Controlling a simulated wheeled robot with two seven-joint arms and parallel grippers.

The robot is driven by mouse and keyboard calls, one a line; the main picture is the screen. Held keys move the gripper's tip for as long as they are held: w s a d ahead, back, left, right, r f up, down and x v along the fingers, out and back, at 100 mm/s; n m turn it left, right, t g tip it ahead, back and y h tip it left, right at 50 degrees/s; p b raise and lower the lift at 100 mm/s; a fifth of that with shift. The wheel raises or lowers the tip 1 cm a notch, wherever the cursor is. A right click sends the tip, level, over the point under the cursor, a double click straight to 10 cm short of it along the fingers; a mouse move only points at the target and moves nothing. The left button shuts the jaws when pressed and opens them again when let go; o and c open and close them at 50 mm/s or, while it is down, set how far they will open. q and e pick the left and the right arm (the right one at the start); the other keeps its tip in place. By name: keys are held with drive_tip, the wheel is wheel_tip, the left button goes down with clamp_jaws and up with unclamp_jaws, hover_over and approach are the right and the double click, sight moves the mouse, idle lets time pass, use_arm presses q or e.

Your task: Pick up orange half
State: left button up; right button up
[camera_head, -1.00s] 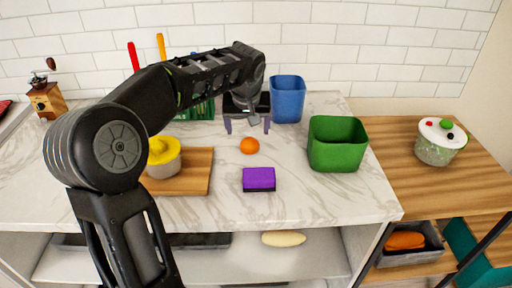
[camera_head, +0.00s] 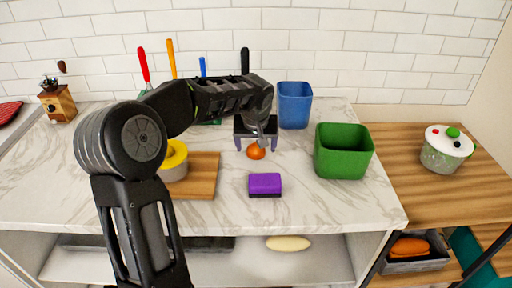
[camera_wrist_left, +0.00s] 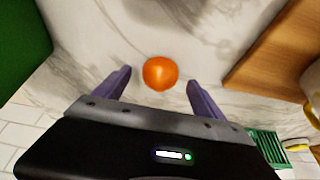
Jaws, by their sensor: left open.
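The orange half (camera_head: 256,151) lies on the white marble counter, left of the green bin. In the left wrist view the orange half (camera_wrist_left: 160,73) sits between and just beyond the two purple fingertips, with a gap on each side. My left gripper (camera_head: 256,148) is open and empty, pointing down with its fingers around the upper part of the orange half as seen from the head; whether they reach the counter I cannot tell. The gripper also shows in the left wrist view (camera_wrist_left: 158,80). My right gripper is not in view.
A green bin (camera_head: 342,165) and a blue bin (camera_head: 294,105) stand to the right. A purple sponge (camera_head: 265,183) lies in front. A wooden board (camera_head: 204,176) with a yellow-lidded pot (camera_head: 174,160) is left. Wall tiles (camera_head: 400,45) close the back.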

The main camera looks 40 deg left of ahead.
sight(256, 146)
use_arm(q)
drive_tip(key=shift+x, duration=0.8)
drive_tip(key=c, duration=1.5)
drive_tip(key=shift+r, duration=0.15)
wheel_tip(256, 146, up, 10)
drive_tip(key=shift+f, duration=0.1)
